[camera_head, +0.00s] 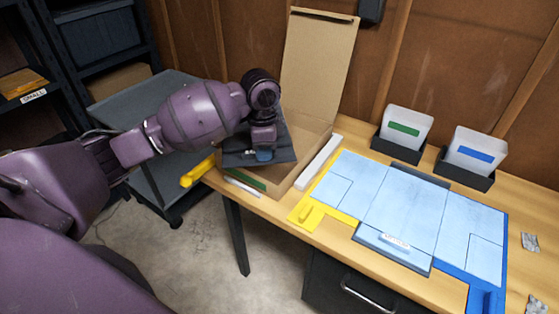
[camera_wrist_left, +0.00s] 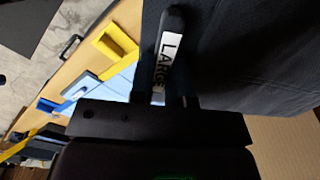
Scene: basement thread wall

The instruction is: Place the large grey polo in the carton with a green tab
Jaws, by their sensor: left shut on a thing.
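The folded dark grey polo (camera_head: 284,147) is held flat by my left gripper (camera_head: 263,150) at the open carton (camera_head: 320,65). In the left wrist view the polo (camera_wrist_left: 250,45) fills the upper right, and a white "LARGE" label shows at the fingers. The carton stands on the table's left end with its lid raised at the back. A green tab (camera_head: 249,180) shows on its front wall. The polo covers much of the carton's opening; I cannot tell whether it touches the bottom. My right gripper is out of view.
A light-blue folding board (camera_head: 405,215) with yellow and blue edges covers the table's middle. Two clear-fronted holders with a green card (camera_head: 404,129) and a blue card (camera_head: 476,154) stand behind it. A white strip (camera_head: 318,162) lies right of the carton. A grey cart (camera_head: 165,145) stands at left.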

